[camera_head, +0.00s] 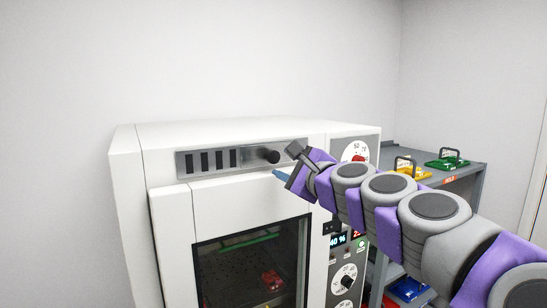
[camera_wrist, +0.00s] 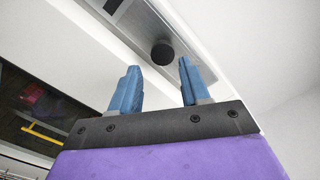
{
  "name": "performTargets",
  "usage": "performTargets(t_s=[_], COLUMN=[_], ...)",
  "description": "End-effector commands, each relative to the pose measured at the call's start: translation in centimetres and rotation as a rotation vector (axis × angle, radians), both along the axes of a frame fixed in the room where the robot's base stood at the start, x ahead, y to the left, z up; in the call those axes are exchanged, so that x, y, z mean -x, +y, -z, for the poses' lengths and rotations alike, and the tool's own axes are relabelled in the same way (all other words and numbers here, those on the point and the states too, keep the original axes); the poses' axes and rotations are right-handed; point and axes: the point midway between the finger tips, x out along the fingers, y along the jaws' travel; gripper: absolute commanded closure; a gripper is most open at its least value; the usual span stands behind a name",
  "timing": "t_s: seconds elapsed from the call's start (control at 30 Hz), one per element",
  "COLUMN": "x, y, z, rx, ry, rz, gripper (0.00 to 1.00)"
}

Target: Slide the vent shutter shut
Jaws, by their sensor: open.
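The vent shutter (camera_head: 255,155) is a grey metal strip across the upper front of a white cabinet, with a round black knob (camera_head: 271,157) on it. Several dark vent slots (camera_head: 211,160) show uncovered at the strip's left part. My gripper (camera_head: 284,161) is at the right part of the strip, just right of the knob in the head view. In the wrist view my gripper (camera_wrist: 158,82) shows two blue fingers apart with nothing between them. The knob (camera_wrist: 163,54) appears beyond the fingertips, roughly in line with the gap. I see no contact.
Below the strip is the cabinet's door (camera_head: 232,205) with a dark window (camera_head: 250,265). Dials and displays line the right panel (camera_head: 343,278). A grey shelf cart (camera_head: 478,172) with yellow and green trays stands at the right. The wall behind is bare.

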Motion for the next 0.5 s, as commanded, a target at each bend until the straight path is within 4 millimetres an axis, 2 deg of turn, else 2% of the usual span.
performTargets(t_s=[0.2, 0.5], x=[-2.8, -5.2], y=[1.7, 3.2], z=[0.0, -0.1], rx=[0.001, 0.001], ry=[0.0, -0.003], rz=[0.001, 0.002], gripper=[0.54, 0.54])
